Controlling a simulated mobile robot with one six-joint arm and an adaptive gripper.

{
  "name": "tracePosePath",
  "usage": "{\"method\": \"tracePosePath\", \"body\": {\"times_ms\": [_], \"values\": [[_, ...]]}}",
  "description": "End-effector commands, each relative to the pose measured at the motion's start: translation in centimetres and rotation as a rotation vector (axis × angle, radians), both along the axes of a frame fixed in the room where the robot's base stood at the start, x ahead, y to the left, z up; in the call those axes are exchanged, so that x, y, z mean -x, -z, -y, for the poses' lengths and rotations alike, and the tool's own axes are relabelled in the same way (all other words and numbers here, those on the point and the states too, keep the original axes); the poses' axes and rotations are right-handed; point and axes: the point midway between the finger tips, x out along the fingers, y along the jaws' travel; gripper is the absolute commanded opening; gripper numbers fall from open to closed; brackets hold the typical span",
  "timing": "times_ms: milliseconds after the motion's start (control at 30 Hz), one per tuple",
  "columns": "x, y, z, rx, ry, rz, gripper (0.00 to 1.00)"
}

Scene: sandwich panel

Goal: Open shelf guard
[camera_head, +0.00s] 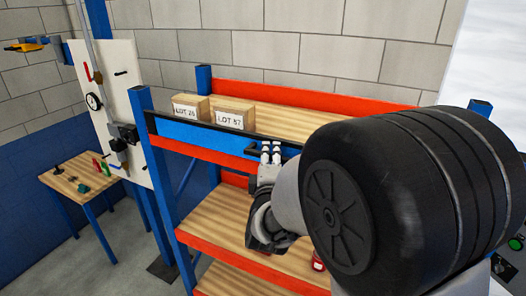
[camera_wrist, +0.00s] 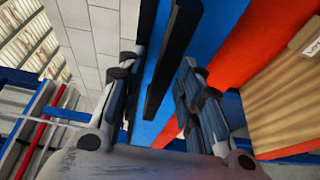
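The shelf guard (camera_head: 200,136) is a blue panel with a black strip along its upper edge. It lies across the front of the upper shelf, in front of two boxes. It also shows in the wrist view (camera_wrist: 214,32), with a black bar (camera_wrist: 172,62) standing off its face. My gripper (camera_head: 270,152) is at the right part of the guard in the head view. In the wrist view my gripper (camera_wrist: 160,68) is open, with its fingers spread on either side of the black bar. No grip on the bar shows. My arm hides the guard's right end.
Boxes marked LOT (camera_head: 234,114) stand on the upper shelf behind the guard. The rack has orange beams (camera_head: 225,255) and blue posts (camera_head: 158,170). A small wooden table (camera_head: 80,180) and a white tool board (camera_head: 118,90) are at the left. A red object (camera_head: 318,262) is on a lower shelf.

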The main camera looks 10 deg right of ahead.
Motion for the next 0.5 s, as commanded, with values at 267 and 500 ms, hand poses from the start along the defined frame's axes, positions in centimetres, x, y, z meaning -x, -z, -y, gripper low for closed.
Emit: {"method": "tracePosePath", "body": {"times_ms": [267,500], "values": [[-0.07,0.01,0.04,0.000,0.000,0.000,0.32],[-0.06,-0.01,0.04,0.000,0.001,0.000,0.16]]}}
